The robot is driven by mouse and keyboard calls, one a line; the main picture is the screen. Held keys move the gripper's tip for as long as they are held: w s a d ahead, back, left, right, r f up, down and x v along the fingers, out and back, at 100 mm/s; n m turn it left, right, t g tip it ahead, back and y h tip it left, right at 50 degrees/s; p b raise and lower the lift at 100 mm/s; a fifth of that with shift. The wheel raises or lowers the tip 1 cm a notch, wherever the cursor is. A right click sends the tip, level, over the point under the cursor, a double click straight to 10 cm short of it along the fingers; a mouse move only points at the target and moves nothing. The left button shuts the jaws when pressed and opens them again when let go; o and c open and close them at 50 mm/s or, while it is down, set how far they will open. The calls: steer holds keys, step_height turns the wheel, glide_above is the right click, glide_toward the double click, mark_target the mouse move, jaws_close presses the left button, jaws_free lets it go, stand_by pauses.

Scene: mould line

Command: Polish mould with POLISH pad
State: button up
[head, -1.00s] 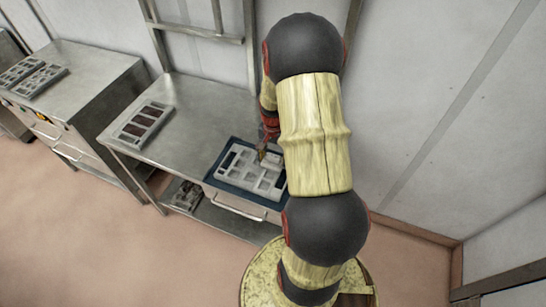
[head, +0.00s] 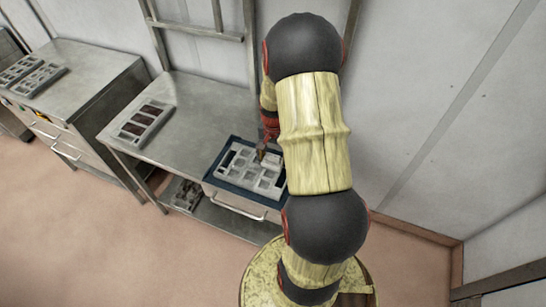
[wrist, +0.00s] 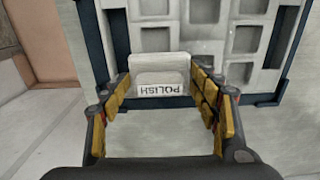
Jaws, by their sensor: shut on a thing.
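My gripper (wrist: 160,80) is shut on the POLISH pad (wrist: 158,63), a pale block whose label reads upside down in the wrist view. The grey mould (wrist: 205,20), with several square recesses, lies beyond the pad, and the pad overlaps its near edge in that view. I cannot tell whether they touch. In the head view the mould (head: 243,160) lies on a dark blue tray (head: 226,184) at the right end of a steel bench. My gripper (head: 264,149) is over its far right part, with my arm covering the right side.
A second mould tray (head: 142,124) with dark reddish recesses lies on the left of the bench (head: 190,105). Bare bench lies between them. Dark items (head: 187,194) sit on the lower shelf. A steel cabinet (head: 85,75) with more moulds stands left. A wall is behind.

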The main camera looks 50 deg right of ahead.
steer(key=shift+w, duration=0.15)
steer(key=shift+w+a, duration=0.25)
steer(key=shift+w, duration=0.45)
steer(key=shift+w+a, duration=0.2)
steer(key=shift+w, duration=0.45)
steer(key=shift+w, duration=0.1)
steer(key=shift+w+a+f, duration=0.1)
steer(key=shift+w+a, duration=0.2)
steer(key=shift+w, duration=0.6)
steer(key=shift+w+a, duration=0.25)
steer(key=shift+w, duration=0.7)
steer(key=shift+w+a+f, duration=0.1)
steer(key=shift+w+a, duration=0.2)
steer(key=shift+w, duration=0.6)
steer(key=shift+w, duration=0.1)
